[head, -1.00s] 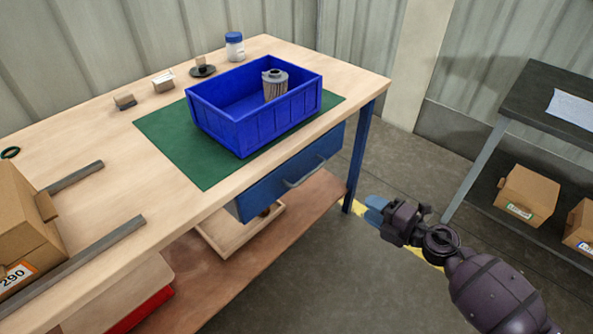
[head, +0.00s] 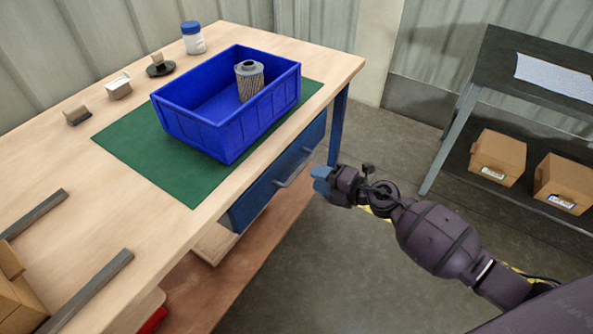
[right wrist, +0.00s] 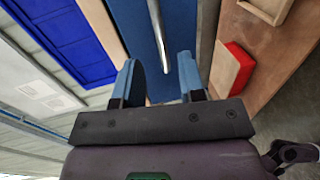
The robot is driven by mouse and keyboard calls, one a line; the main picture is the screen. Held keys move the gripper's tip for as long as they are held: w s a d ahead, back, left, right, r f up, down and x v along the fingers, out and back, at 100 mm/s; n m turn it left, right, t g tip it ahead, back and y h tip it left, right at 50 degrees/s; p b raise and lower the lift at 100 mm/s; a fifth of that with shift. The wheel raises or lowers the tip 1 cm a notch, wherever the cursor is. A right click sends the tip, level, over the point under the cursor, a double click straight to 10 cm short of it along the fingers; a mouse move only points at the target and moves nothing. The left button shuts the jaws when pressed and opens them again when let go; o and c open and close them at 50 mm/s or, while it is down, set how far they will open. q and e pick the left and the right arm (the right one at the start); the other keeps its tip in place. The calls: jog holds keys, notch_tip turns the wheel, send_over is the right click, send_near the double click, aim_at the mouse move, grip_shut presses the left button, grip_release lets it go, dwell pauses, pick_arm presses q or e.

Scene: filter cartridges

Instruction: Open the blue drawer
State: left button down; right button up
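The blue drawer (head: 262,193) sits under the workbench top and looks shut. Its pale bar handle (head: 294,168) runs along the drawer front. My right gripper (head: 319,178) is in front of the handle, near the bench's right leg. In the right wrist view the right gripper (right wrist: 163,78) is open, its two blue fingers apart. The handle (right wrist: 160,40) points down between the fingers there, and the drawer front (right wrist: 180,25) lies beyond. I cannot tell whether the fingers reach around the handle. My left gripper is not in view.
A blue bin (head: 190,136) holding a filter cartridge (head: 249,84) stands on a green mat (head: 130,143) on the bench (head: 90,185). A dark shelf unit (head: 490,75) with cardboard boxes (head: 497,157) stands at right. Floor between is clear.

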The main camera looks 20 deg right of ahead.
aim_at(298, 171)
jog(key=shift+b+x, duration=0.55)
jog(key=shift+x, duration=2.9)
jog(key=shift+s+d, duration=0.1)
grip_shut()
